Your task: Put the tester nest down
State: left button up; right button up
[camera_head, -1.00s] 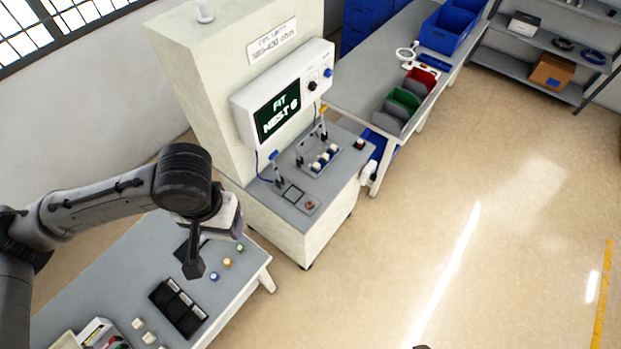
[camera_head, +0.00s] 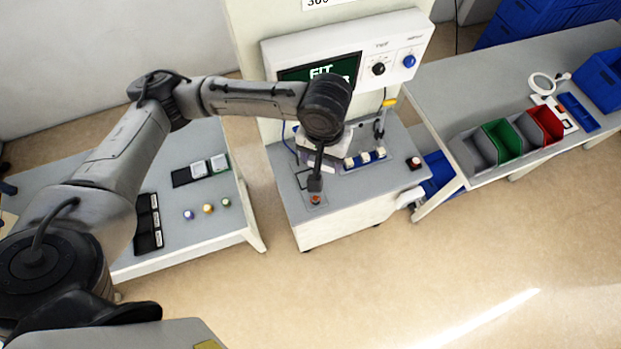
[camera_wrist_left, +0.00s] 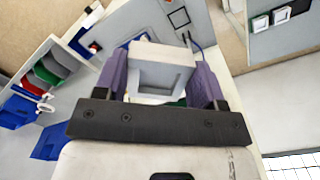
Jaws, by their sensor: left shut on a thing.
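The tester nest (camera_wrist_left: 150,54), a light grey block with a square recess, is between the purple fingers of my left gripper (camera_wrist_left: 162,82) in the left wrist view. In the head view my left gripper (camera_head: 322,160) is over the left part of the tester's grey deck (camera_head: 372,186); my wrist hides most of the nest and the deck under it. A dark square outline on the deck shows in the left wrist view (camera_wrist_left: 179,18), beyond the nest and clear of it. The gap between nest and deck cannot be judged. My right gripper is not in view.
A blue fixture (camera_head: 365,160) with several white pieces and an upright lever (camera_head: 379,128) stand to the right. The left table (camera_head: 200,240) holds a black pad (camera_head: 181,178) with two pale blocks.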

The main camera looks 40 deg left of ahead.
pick_arm(q)
jog(key=w+a+f+n+b, duration=0.15)
jog(key=f+n+b, duration=0.25)
jog(key=f+b, duration=0.9)
jog(key=w+a+f+n+b, duration=0.15)
jog(key=f+n+b, duration=0.4)
jog(key=f, duration=1.45)
jog(key=shift+m, duration=0.65)
jog(key=w+a+f+b, duration=0.1)
jog(key=w+a+f, duration=0.1)
jog(key=a, duration=0.1)
jog(key=w+a+f+b, duration=0.1)
jog(key=a+f+b, duration=0.1)
jog(key=w+a+f+b, duration=0.1)
jog(key=w+a+f, duration=0.1)
jog(key=a, duration=0.1)
jog(key=shift+w+a+f+b, duration=0.3)
jog(key=shift+w, duration=0.05)
jog(key=shift+w+a+f, duration=0.25)
jog(key=shift+w+a, duration=0.05)
jog(key=shift+a, duration=0.15)
jog(key=shift+f+b, duration=0.85)
jog(key=shift+f, duration=1.15)
jog(key=o, duration=0.8)
jog(key=shift+f, duration=0.15)
jog(key=shift+o, duration=1.4)
